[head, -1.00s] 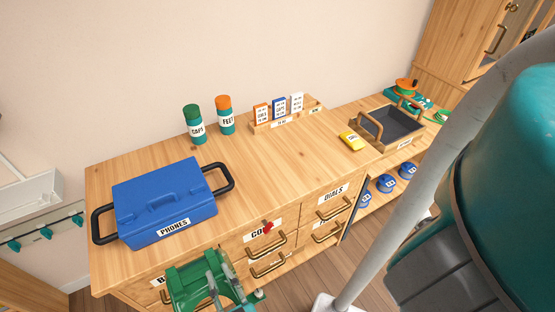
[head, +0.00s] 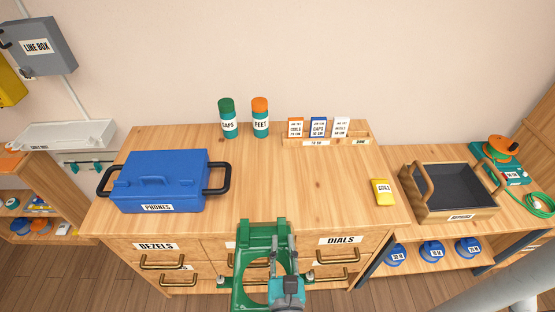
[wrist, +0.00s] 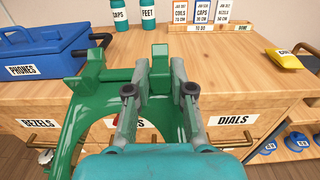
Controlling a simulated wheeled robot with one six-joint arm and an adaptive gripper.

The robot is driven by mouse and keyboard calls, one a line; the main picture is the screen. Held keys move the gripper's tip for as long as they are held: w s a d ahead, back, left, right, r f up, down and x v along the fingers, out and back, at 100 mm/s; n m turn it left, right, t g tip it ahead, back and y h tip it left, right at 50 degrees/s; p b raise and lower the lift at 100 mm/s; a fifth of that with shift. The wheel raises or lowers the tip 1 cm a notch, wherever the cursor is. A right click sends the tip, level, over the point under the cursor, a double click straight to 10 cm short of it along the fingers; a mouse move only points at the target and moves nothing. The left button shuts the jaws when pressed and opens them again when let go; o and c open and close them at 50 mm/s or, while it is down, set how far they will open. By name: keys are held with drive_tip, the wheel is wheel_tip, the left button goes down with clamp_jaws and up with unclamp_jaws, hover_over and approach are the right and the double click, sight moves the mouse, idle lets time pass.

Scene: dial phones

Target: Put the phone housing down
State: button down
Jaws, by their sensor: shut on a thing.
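The green phone housing (head: 246,240) is held in front of the wooden dresser's drawers, its top near the front edge of the dresser top (head: 290,200). My gripper (head: 285,268) is shut on the housing. In the wrist view the housing (wrist: 95,120) shows as a green shell with a large round opening and two upright prongs on top. My two fingers (wrist: 158,95) reach onto its right part. My gripper hides some of the housing's lower right part.
A blue PHONES case (head: 165,180) stands on the left of the dresser top. CAPS (head: 228,120) and FEET (head: 260,120) canisters, a card rack (head: 320,140) and a yellow packet (head: 382,192) stand farther back and right. The middle of the top is clear. A REPAIRS tray (head: 450,212) is at right.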

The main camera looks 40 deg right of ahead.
drive_tip(key=x, duration=2.8)
drive_tip(key=shift+f, duration=0.3)
drive_tip(key=shift+f, duration=0.1)
drive_tip(key=c, duration=1)
unclamp_jaws()
drive_tip(key=v, duration=1.2)
